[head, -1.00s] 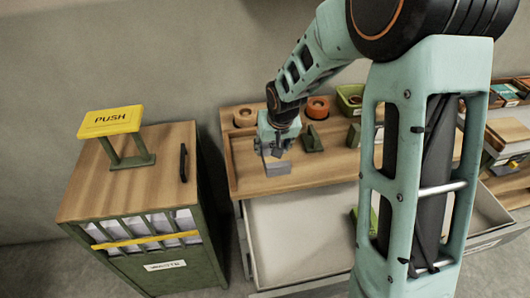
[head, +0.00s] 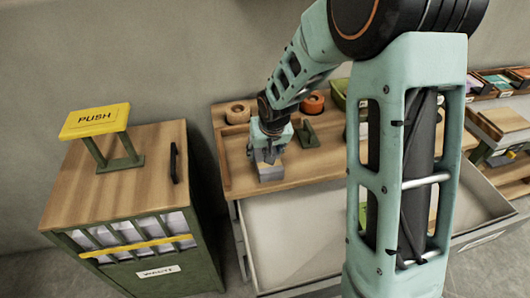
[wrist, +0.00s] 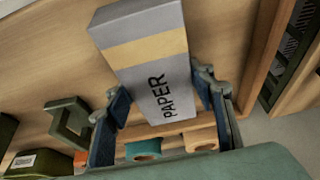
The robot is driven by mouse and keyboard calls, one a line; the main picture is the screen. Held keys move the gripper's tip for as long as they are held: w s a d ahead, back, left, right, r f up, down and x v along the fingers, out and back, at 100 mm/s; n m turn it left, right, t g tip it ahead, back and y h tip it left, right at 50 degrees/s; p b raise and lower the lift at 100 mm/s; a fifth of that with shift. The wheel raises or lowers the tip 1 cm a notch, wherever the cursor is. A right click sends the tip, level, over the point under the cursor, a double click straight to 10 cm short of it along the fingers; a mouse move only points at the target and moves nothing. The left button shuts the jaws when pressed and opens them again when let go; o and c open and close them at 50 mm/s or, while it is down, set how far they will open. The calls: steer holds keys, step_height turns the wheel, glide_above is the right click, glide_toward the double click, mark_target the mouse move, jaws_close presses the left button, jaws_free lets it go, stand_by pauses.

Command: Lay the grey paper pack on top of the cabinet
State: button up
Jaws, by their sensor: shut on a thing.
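The grey paper pack (wrist: 150,65) has a pale yellow band and the word PAPER in the wrist view. My gripper (wrist: 168,112) is shut on it, one finger on each side. In the head view the pack (head: 270,172) hangs below my gripper (head: 269,152), over the front left part of a wooden worktop. I cannot tell whether it touches that surface. A green cabinet (head: 85,188) with a bare wooden top stands to the left, apart from my gripper. It carries a yellow PUSH plate (head: 95,120) on green posts and a dark handle (head: 174,163).
The worktop (head: 232,175) has a raised rim, with tape rolls (head: 237,112) and a green holder (head: 308,135) behind my gripper. An open, pale drawer (head: 300,225) juts out below it. A gap separates worktop and left cabinet. My arm hides the right middle.

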steer(key=o, duration=1.4)
steer(key=shift+o, duration=0.2)
steer(key=shift+r+p, duration=0.3)
steer(key=a+v, duration=0.1)
steer(key=v, duration=1)
steer(key=shift+s+d+r+p, duration=0.2)
steer(key=shift+d+r+p, duration=0.05)
steer(key=shift+d+p, duration=0.25)
